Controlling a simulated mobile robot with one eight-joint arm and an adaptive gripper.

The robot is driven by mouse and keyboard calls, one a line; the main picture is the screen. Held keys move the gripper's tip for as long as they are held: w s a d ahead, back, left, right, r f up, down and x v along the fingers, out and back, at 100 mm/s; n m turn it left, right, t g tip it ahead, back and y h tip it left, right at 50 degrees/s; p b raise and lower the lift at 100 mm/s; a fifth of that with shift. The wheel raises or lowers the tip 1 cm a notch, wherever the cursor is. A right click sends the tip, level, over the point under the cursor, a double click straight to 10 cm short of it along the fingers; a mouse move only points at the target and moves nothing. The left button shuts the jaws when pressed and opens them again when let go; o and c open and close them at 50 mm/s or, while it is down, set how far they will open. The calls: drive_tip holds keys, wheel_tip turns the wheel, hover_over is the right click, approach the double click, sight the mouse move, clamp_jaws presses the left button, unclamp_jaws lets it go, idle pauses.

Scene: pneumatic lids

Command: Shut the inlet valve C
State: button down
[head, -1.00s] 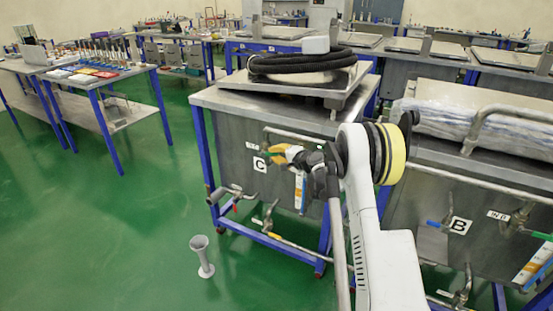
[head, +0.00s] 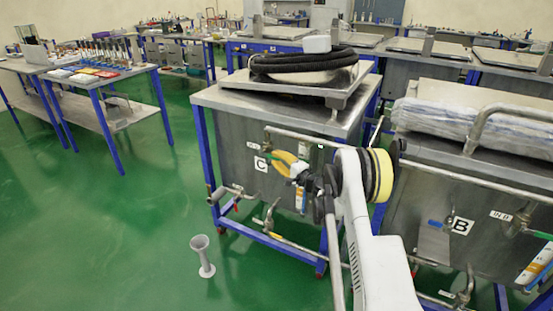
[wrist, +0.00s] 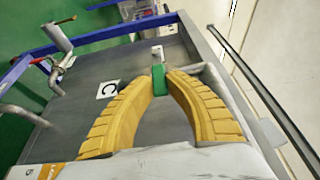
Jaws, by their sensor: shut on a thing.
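My gripper (head: 280,160) with yellow fingers is at the front of tank C, beside the white C label (head: 260,164). In the wrist view my gripper (wrist: 160,80) has its two ribbed fingers closed at the tips on a green valve handle (wrist: 158,78). The handle sits by a grey metal fitting (wrist: 157,54). The C label also shows in the wrist view (wrist: 107,89). In the head view the fingers and arm hide most of the handle, so its angle is hard to tell there.
A metal pipe (head: 300,135) runs along the tank's upper front. A black hose (head: 300,65) lies on the tank top. Tank B with its label (head: 460,226) stands to the right. A grey funnel-shaped object (head: 203,255) stands on the open green floor.

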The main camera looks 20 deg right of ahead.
drive_tip(key=c, duration=1.3)
unclamp_jaws()
drive_tip(key=shift+a, duration=0.1)
drive_tip(key=shift+c, duration=0.2)
drive_tip(key=v, duration=1.2)
